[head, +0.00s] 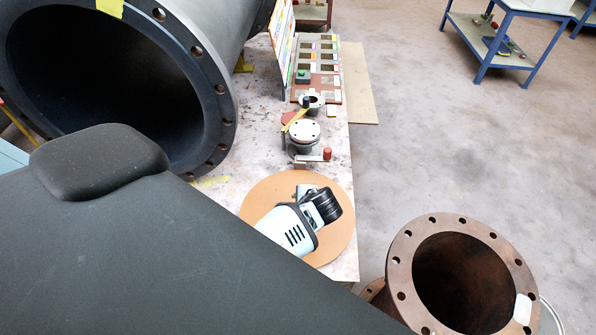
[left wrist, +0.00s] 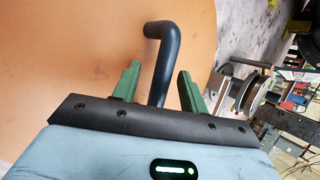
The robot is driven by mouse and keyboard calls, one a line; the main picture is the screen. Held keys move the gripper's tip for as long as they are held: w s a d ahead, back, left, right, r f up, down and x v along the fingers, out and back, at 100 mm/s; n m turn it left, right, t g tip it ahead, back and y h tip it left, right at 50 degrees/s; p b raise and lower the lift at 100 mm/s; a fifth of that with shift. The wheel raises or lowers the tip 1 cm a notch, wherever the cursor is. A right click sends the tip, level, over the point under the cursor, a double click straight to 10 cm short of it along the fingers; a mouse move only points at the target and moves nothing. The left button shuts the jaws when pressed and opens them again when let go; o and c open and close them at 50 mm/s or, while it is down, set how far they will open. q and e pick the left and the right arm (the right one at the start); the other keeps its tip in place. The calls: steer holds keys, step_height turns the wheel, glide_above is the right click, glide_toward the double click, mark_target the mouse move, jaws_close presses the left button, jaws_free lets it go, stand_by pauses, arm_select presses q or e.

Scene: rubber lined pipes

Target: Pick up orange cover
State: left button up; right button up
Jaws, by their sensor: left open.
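The orange cover (head: 262,197) is a flat round disc lying on the near part of the table in the head view. It fills the left of the left wrist view (left wrist: 70,50). Its bent black handle (left wrist: 165,50) stands up from it. My left gripper (left wrist: 160,71) is open, with one green finger on each side of the handle. I cannot tell whether either finger touches it. In the head view my light blue left wrist (head: 288,230) is over the cover, and the fingers and handle are hidden there. My right gripper is not in view.
The cover lies on a narrow table (head: 338,165). Behind it are a flanged fitting (head: 304,136) and a sample board (head: 325,70). A large dark flanged pipe (head: 215,75) borders the left. A rusty flanged pipe (head: 405,250) stands at lower right.

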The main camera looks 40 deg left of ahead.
arm_select(q)
steer(key=shift+c, duration=0.4)
jaws_close()
steer(key=shift+w+r, duration=0.1)
